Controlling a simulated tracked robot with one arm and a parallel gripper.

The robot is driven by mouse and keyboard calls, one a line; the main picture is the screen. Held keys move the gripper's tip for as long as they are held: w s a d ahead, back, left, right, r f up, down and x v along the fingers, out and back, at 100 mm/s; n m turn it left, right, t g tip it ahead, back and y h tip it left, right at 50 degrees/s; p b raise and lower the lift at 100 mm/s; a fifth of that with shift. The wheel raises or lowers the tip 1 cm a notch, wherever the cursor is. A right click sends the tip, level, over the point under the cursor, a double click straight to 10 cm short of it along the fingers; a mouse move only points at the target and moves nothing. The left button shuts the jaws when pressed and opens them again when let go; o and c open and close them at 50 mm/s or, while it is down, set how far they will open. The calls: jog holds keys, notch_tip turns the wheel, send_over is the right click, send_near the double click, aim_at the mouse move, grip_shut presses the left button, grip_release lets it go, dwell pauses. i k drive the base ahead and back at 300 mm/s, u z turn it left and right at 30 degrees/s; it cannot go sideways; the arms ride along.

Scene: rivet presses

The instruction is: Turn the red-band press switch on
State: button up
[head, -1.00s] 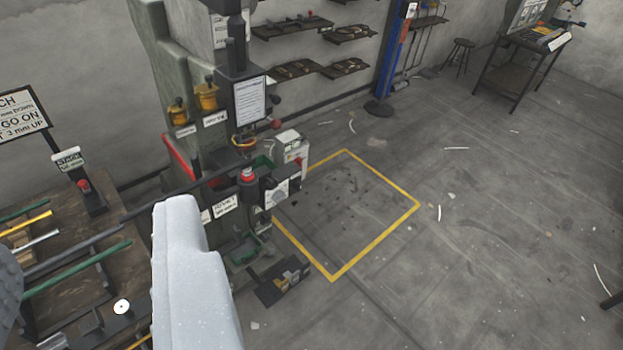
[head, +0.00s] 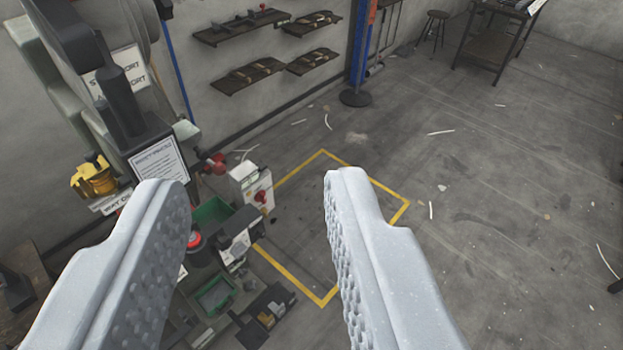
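The press (head: 110,80) stands at the left, its middle and lower parts partly hidden by my left finger. No red band shows on it now. A white switch box (head: 243,175) with a red knob (head: 261,196) stands at the press's right side. It shows between my fingers, farther off than the fingertips; I cannot read the knob's setting. My gripper (head: 252,185) is open and empty, its two pale ridged fingers wide apart. A red button (head: 194,239) sits low on the press, beside the left finger.
A red ball handle (head: 216,163) sticks out left of the switch box. Green trays (head: 213,216) and a dark pedal unit (head: 265,314) are below. A yellow floor outline (head: 375,180) lies beyond. Wall shelves (head: 243,28) hang behind. The floor at right is mostly open.

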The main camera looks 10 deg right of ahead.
aim_at(260, 196)
jog(key=z, duration=0.1)
jog(key=i, duration=1.35)
jog(key=u, duration=0.3)
